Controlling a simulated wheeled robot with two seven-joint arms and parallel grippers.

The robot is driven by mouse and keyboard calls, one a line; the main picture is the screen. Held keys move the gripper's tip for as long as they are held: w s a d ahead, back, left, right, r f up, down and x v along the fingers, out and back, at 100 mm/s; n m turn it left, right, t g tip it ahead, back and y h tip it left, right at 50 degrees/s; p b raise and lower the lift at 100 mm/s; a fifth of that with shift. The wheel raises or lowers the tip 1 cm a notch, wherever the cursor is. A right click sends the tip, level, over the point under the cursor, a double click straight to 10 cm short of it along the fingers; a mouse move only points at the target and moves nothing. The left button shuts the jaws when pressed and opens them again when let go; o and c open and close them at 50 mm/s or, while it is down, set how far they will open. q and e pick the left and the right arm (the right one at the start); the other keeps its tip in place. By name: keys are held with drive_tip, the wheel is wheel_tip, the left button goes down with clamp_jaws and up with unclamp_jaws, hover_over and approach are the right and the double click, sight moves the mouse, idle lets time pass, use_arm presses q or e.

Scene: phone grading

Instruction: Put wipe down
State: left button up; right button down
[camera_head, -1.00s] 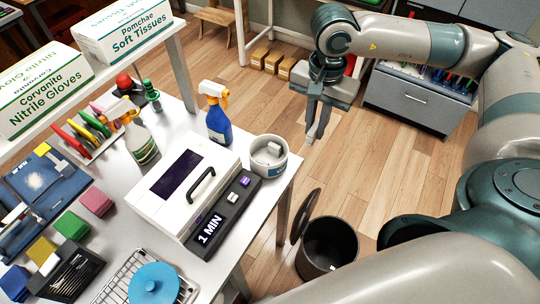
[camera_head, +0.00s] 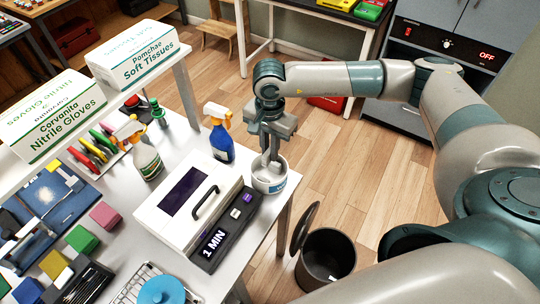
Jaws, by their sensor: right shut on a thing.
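A round white container (camera_head: 270,186) with a blue label stands at the table's right edge, beside the white boxy machine. My right gripper (camera_head: 269,164) points down at the container's mouth, with its fingertips at or just inside the rim. It is shut on the wipe, a small whitish piece that is mostly hidden between the fingers and the container wall. My left gripper is not in view.
A blue spray bottle (camera_head: 221,133) stands close behind and left of the container. The white machine (camera_head: 177,218) and black timer strip (camera_head: 228,226) are to its left. An open dark bin (camera_head: 327,262) stands on the floor at right.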

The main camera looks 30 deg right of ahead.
drive_tip(key=shift+f+p, duration=0.3)
drive_tip(key=shift+p, duration=0.05)
wheel_tip(320, 180, down, 3)
drive_tip(key=shift+r+p, duration=0.1)
drive_tip(key=shift+p, duration=0.75)
drive_tip(key=shift+f, duration=0.25)
drive_tip(key=shift+f+b, duration=0.3)
drive_tip(key=shift+b, duration=0.15)
drive_tip(key=shift+f+b, duration=0.35)
drive_tip(key=shift+b, duration=0.15)
